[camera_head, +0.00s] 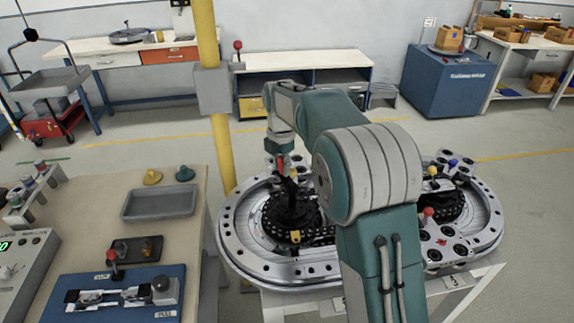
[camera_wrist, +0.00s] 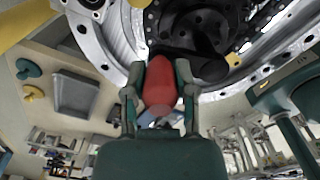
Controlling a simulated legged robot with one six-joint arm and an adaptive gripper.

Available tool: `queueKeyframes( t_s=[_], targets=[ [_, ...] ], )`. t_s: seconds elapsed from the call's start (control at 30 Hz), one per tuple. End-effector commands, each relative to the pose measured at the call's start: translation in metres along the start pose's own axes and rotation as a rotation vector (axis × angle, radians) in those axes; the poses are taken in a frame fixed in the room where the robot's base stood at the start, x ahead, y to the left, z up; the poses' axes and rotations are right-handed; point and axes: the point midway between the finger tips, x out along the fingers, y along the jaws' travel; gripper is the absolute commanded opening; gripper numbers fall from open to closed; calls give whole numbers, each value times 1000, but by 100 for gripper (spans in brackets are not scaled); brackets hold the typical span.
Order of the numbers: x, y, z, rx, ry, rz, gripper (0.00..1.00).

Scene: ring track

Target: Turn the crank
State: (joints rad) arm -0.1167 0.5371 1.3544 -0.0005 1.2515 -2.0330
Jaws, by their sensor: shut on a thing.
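The crank's red handle (camera_wrist: 161,86) sits between the two fingers of my gripper (camera_wrist: 158,96) in the wrist view, with a finger on either side. In the head view my gripper (camera_head: 284,168) points down over the left part of the ring track (camera_head: 240,243), shut on the red handle. The crank's black hub (camera_head: 290,215) stands just below the gripper inside the left loop. A dark round bar beside the handle shows in the wrist view. My arm hides the middle of the ring track.
A yellow post (camera_head: 220,130) rises close left of the ring track. A workbench (camera_head: 95,225) at left holds a grey tray (camera_head: 160,203) and a blue lever panel (camera_head: 120,298). A red-knobbed lever (camera_head: 428,213) stands on the track's right side. Open floor lies behind.

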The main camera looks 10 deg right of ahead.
Motion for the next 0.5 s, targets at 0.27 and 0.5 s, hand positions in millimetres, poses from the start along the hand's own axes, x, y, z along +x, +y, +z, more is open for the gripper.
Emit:
queueKeyframes(
  t_s=[0.27,0.5],
  targets=[
    [2,3,-10,-172,0,3,0],
    [1,3,-15,-243,0,3,0]
  ],
)
